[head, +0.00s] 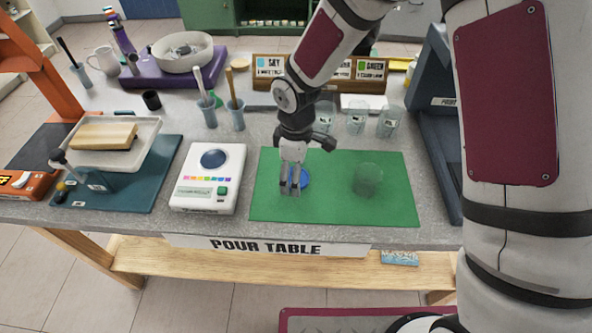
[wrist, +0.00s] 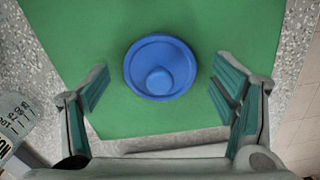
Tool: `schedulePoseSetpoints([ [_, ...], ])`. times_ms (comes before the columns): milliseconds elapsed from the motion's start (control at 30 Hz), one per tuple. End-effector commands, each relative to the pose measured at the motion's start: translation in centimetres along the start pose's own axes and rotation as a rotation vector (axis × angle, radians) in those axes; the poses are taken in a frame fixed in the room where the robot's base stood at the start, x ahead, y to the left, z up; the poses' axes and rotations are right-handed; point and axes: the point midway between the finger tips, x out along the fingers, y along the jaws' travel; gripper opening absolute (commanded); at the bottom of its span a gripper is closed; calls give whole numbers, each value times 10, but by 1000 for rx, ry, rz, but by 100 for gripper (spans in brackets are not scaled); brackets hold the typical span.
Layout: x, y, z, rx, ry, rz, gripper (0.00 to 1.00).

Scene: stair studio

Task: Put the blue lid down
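The blue lid (head: 305,178) lies on the green mat (head: 335,208), partly hidden behind my gripper (head: 290,188) in the head view. In the wrist view the round blue lid (wrist: 160,67) lies flat with its knob facing up. My gripper (wrist: 160,88) is open there, with one finger on each side of the picture and nothing held between them. I cannot tell how high the fingertips are above the mat.
A clear cup (head: 367,180) stands on the right of the mat. A white scale (head: 208,178) sits left of the mat. Several clear cups (head: 356,118) and a sign board (head: 268,75) stand behind. The mat's front right is bare.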

Motion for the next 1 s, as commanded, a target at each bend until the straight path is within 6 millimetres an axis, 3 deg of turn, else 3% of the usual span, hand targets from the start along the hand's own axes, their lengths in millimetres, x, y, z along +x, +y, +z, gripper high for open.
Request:
schedulePoseSetpoints([
  [200,-2,0,0,0,0,0,79],
  [333,-13,1,0,1,3,3,79],
  [700,-86,1,0,1,3,5,79],
  [1000,-120,0,0,1,1,1,79],
])
